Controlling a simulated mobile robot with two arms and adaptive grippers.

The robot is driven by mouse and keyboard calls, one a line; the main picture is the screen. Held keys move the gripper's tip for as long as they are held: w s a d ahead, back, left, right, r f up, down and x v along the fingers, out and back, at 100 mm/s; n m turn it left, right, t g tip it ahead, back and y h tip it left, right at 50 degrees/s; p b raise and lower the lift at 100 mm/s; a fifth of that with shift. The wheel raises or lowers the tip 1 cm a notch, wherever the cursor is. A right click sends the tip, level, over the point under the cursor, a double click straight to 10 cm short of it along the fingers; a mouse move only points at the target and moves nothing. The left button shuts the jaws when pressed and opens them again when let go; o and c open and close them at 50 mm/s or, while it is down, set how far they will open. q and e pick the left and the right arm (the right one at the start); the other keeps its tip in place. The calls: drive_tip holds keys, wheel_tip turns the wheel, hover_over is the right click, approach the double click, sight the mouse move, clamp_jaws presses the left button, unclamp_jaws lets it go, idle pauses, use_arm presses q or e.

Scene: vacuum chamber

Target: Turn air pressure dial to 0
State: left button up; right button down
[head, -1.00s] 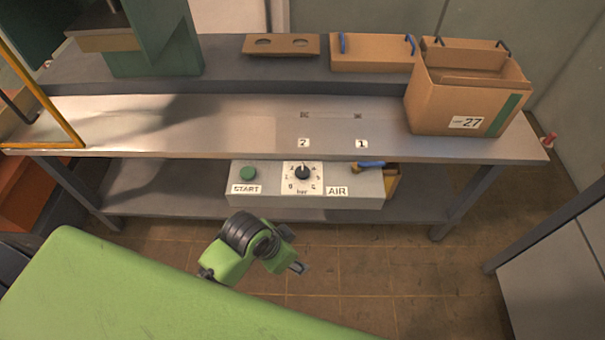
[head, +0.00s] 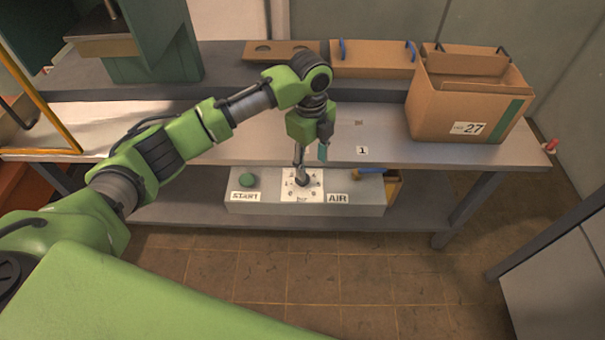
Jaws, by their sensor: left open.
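The air pressure dial (head: 303,181) is a black knob on a white square scale plate marked "bar", on the front of a grey control box under the bench's edge. The "AIR" label (head: 338,199) is to its right. My left gripper (head: 310,157) points down just above the dial, fingers apart, with nothing between them. One finger reaches down to the top of the dial plate and partly covers it. I cannot tell whether it touches the knob, and the pointer's setting is not clear. My right gripper is not in view.
A green button (head: 247,181) with a "START" label is left of the dial. The bench top (head: 385,149) overhangs the box. A cardboard box marked 27 (head: 459,105) stands on the bench at right. The floor (head: 300,265) in front is clear.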

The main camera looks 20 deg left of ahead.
use_arm(q)
drive_tip(key=w+a+r, duration=0.3)
drive_tip(key=r, duration=0.1)
drive_tip(key=shift+m, duration=0.3)
wheel_tip(320, 180, down, 14)
drive_tip(key=shift+s+a+f+p, duration=0.1)
drive_tip(key=shift+s+p, duration=0.05)
drive_tip(key=shift+p, duration=0.2)
drive_tip(key=c, duration=1.1)
